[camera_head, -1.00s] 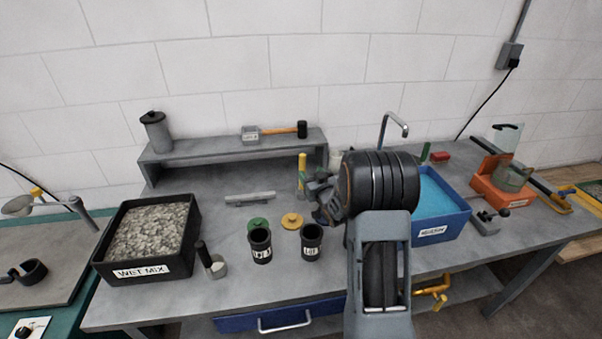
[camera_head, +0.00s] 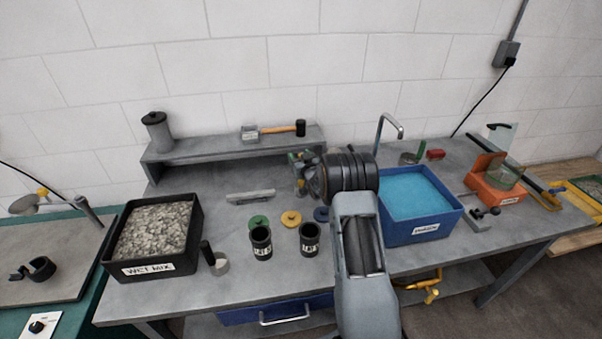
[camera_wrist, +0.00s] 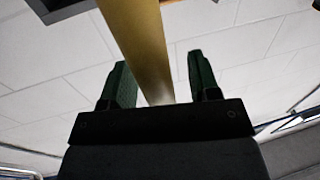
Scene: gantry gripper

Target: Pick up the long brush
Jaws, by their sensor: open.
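A long yellow-tan bar (camera_wrist: 143,40), which looks like the brush's handle, runs from the top of the wrist view down between the two dark green fingers. Its bristles are not visible, so I cannot confirm that it is the long brush. My gripper (camera_wrist: 158,66) is open, with the bar between its fingers and gaps showing on both sides. In the head view my gripper (camera_head: 299,170) is above the middle of the workbench, in front of the shelf. My wrist hides most of what is there; small yellow and green patches show beside it.
Two black cups (camera_head: 261,242) stand at the bench front. A wet mix tray (camera_head: 150,268) is at left, a blue tray (camera_head: 440,231) at right. A shelf (camera_head: 225,143) at the back holds a hammer (camera_head: 280,128). An orange box (camera_head: 488,190) stands far right.

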